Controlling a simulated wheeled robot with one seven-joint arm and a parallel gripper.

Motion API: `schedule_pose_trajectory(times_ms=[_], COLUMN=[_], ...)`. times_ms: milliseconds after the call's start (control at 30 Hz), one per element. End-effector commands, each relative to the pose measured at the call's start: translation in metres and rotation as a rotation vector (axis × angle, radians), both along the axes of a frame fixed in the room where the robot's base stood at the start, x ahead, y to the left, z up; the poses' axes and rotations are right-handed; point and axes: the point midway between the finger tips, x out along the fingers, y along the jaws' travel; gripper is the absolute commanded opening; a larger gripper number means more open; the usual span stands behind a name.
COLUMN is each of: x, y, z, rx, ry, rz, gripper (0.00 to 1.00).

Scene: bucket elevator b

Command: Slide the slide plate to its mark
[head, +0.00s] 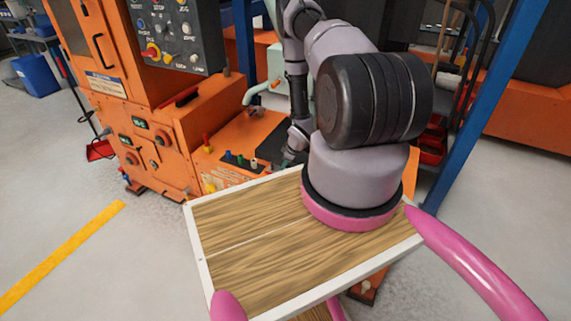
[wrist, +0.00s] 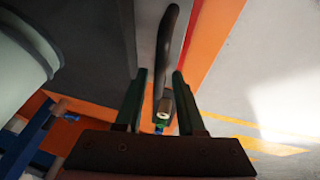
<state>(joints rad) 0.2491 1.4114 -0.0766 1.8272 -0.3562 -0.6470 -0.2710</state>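I cannot clearly make out the slide plate or its mark in either view. In the wrist view a dark curved bar (wrist: 170,45) with a pale end runs in front of a narrow grey strip (wrist: 147,35), and I cannot tell if these belong to the plate. My gripper (wrist: 160,74) is open, its two dark fingers apart, with the bar's lower part showing between them; contact cannot be told. In the head view my arm reaches down by the orange machine (head: 165,150), and its own links hide most of the gripper.
The machine has a dark control panel (head: 178,32) and a low orange bed with small coloured knobs (head: 240,160). A blue post (head: 490,100) slants at the right. A yellow floor line (head: 62,256) and clear grey floor lie at the left. A blue bin (head: 36,75) stands farther back.

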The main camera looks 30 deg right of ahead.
Motion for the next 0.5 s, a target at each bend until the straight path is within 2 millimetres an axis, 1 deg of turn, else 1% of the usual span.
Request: schedule_pose_trajectory(times_ms=[33, 67, 100, 500], x=[0.0, 0.0, 0.0, -0.0001], y=[-0.0001, -0.0001, -0.0001, -0.0003], z=[0.0001, 0.0002, 0.0002, 0.0004], rx=[0.0, 0.0, 0.0, 0.0], ry=[0.0, 0.0, 0.0, 0.0], rz=[0.0, 0.0, 0.0, 0.0], gripper=[0.14, 0.02, 0.0, 0.0])
